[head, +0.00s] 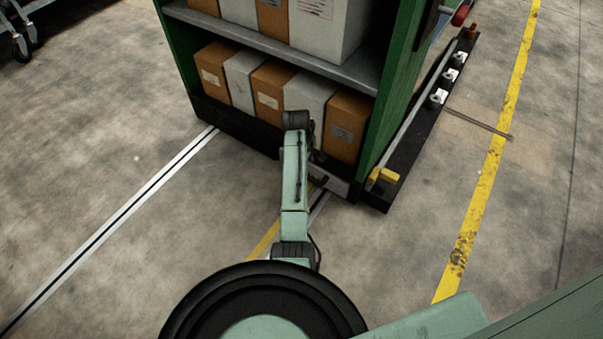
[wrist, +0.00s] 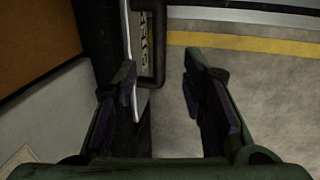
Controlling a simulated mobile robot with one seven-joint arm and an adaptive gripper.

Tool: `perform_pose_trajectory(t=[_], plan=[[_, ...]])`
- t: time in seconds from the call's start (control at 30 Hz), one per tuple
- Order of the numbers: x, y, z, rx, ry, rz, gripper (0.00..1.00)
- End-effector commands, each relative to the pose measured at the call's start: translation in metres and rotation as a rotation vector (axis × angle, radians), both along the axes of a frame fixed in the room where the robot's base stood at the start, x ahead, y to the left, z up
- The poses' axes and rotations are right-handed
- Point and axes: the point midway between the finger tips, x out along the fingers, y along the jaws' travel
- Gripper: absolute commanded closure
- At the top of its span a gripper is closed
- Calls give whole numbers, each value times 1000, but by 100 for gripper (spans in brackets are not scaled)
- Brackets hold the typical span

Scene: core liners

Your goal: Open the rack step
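The green rack (head: 398,85) stands ahead with a dark base. A pale panel (head: 335,185) sits low on its front face, partly hidden by my arm; it looks like the rack step. In the wrist view, a dark bar handle (wrist: 160,45) stands out from a pale-edged front (wrist: 128,40), with a patterned strip between them. My gripper (wrist: 158,82) is open and empty. The handle lies between the lines of its fingers, nearer the left one. The left fingertip overlaps the pale edge in the picture; I cannot tell whether it touches. The right finger is over open floor.
Orange and white boxes (head: 270,88) fill the shelves. A black floor rail (head: 405,145) with a yellow block (head: 382,178) lies along the rack's right side. White-edged floor tracks (head: 110,230) run to the rack.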

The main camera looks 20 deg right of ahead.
Motion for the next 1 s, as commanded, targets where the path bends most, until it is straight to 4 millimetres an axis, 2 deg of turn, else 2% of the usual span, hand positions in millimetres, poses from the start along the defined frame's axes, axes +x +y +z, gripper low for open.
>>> perform_pose_trajectory(t=[0.5, 0.7, 1.0], plan=[[12, -12, -86, 0, -4, 0, 62], [14, -15, -99, -1, -5, 0, 62], [14, -15, -100, -1, -6, 1, 63]])
